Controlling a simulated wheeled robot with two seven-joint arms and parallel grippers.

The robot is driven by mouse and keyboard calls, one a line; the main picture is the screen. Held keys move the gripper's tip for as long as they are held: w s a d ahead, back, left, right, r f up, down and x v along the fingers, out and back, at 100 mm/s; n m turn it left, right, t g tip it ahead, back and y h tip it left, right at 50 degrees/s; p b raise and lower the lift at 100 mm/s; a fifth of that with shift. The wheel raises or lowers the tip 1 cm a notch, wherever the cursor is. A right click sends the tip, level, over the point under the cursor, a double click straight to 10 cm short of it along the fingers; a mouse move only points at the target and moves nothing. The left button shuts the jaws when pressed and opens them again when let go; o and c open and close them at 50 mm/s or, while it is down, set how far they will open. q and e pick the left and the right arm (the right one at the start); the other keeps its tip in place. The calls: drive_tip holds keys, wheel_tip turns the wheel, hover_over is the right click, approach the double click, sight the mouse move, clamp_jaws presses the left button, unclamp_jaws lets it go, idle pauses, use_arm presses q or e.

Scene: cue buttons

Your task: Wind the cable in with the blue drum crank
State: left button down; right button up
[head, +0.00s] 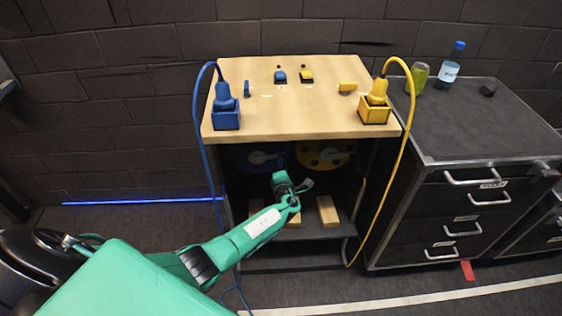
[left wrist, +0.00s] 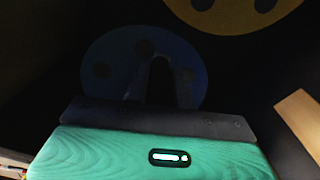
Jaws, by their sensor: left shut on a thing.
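The blue drum (head: 245,158) sits in the dark space under the wooden top, with a pale grey crank (head: 262,157) on its face. My left gripper (head: 278,174) reaches in at the drum's lower right and is shut on the crank, though the grip itself is hard to see. In the left wrist view the blue drum (left wrist: 103,52) is dim, with the dark fingers (left wrist: 160,85) in front of it. The blue cable (head: 197,110) runs from the blue plug (head: 223,93) over the left edge and down to the floor. My right gripper is not in view.
A yellow drum (head: 322,155) is right beside the blue one; its yellow cable (head: 408,120) hangs at the right. Wooden blocks (head: 327,211) lie on the lower shelf (head: 305,232). Blue (head: 280,77) and yellow buttons (head: 306,77) sit on the top. A drawer cabinet (head: 455,130) stands at right.

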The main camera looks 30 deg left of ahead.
use_arm(q)
drive_tip(key=shift+d+f+m, duration=0.15)
drive_tip(key=shift+f+m, duration=0.15)
drive_tip(key=shift+f, duration=0.1)
drive_tip(key=c, duration=1.2)
unclamp_jaws()
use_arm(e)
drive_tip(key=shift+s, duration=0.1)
use_arm(q)
drive_tip(key=shift+s, duration=0.2)
drive_tip(key=p+v, duration=0.1)
drive_tip(key=v, duration=1.2)
drive_tip(key=shift+s, duration=0.2)
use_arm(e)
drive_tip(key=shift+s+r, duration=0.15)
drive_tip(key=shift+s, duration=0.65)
use_arm(q)
drive_tip(key=shift+d, duration=0.15)
